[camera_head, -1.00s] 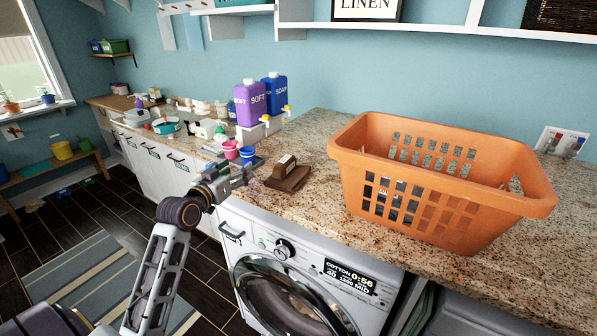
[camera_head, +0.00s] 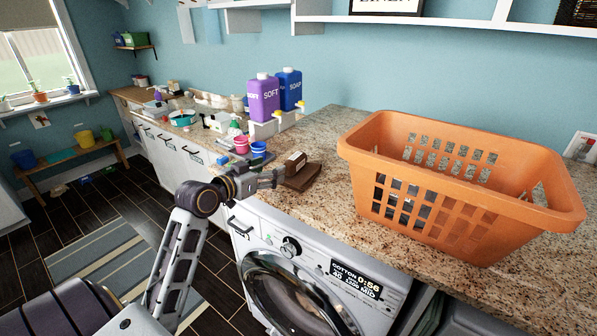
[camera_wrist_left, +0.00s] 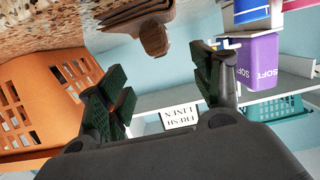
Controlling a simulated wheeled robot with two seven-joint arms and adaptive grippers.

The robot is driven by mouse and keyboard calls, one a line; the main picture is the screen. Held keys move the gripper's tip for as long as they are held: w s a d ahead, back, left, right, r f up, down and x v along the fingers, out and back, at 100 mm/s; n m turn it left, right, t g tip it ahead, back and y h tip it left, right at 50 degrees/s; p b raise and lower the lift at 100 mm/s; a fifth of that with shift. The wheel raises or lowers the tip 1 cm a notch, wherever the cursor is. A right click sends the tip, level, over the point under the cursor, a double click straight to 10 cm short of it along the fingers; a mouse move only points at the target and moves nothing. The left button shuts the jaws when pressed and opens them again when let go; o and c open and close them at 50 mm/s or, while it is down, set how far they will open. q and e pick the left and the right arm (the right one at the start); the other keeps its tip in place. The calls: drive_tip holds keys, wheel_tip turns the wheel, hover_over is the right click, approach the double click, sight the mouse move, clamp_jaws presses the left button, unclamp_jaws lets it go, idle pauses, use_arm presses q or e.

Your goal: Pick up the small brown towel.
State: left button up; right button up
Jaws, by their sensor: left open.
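The small brown towel (camera_head: 304,178) lies folded on the granite counter, near its front edge, left of the orange basket. A brown block with a pale label (camera_head: 295,162) rests on top of it. My left gripper (camera_head: 272,180) is open and empty just left of the towel, its fingers pointing at it. In the left wrist view, which is upside down, the towel (camera_wrist_left: 122,10) is at the top edge, partly cut off. The block's brown end (camera_wrist_left: 154,38) shows ahead of the gap between the open fingers (camera_wrist_left: 160,78). My right gripper is not in view.
The orange laundry basket (camera_head: 455,216) stands on the counter to the right. The washing machine (camera_head: 310,270) is below the counter edge.

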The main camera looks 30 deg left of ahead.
sight(295, 155)
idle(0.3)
use_arm(q)
drive_tip(key=shift+p+x, duration=0.45)
drive_tip(key=shift+x, duration=1.5)
drive_tip(key=shift+p+x, duration=0.4)
drive_tip(key=shift+x, duration=1.95)
drive_tip(key=shift+a, duration=0.1)
drive_tip(key=shift+r+p+x, duration=0.25)
drive_tip(key=shift+p+x, duration=0.4)
drive_tip(key=shift+x, duration=0.6)
drive_tip(key=shift+p+x, duration=0.3)
drive_tip(key=shift+x, duration=1.05)
drive_tip(key=c, duration=1.2)
